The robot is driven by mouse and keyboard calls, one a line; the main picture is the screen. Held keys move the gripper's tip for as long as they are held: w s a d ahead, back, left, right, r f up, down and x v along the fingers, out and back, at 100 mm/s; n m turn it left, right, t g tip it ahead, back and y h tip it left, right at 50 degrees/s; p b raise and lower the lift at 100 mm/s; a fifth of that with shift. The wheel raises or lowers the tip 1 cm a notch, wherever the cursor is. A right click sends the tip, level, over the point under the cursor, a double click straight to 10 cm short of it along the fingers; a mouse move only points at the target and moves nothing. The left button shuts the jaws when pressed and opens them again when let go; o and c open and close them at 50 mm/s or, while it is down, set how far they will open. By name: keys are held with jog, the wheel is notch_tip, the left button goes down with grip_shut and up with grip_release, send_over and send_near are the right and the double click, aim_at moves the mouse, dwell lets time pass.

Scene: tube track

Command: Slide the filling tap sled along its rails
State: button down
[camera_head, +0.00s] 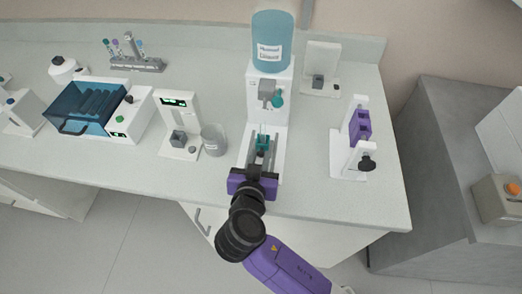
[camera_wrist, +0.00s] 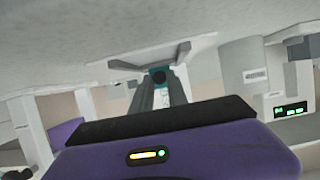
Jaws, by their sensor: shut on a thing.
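The filling stand (camera_head: 284,112) is white, with a blue labelled bottle (camera_head: 273,48) on top and a grey tap with a teal knob (camera_head: 278,101) on its front. Low in front of it is the small teal sled (camera_head: 263,141), above the white base (camera_head: 278,165). My gripper (camera_head: 261,148) reaches in from the front edge and is shut on the sled. The fingers hide most of the sled and rails.
A glass beaker (camera_head: 214,140) and a white device with a green display (camera_head: 178,125) stand close on the left. A white stand with a purple part (camera_head: 360,127) is on the right. The counter between it and the filling stand is clear.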

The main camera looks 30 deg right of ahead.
jog(key=s+a, duration=0.2)
jog(key=s, duration=0.1)
jog(key=s+a+b, duration=0.1)
jog(key=s+a, duration=0.1)
jog(key=shift+s, duration=0.2)
jog(key=c, duration=1.3)
grip_release()
jog(key=b+v, duration=0.1)
jog(key=v, duration=0.7)
jog(key=shift+f, duration=0.1)
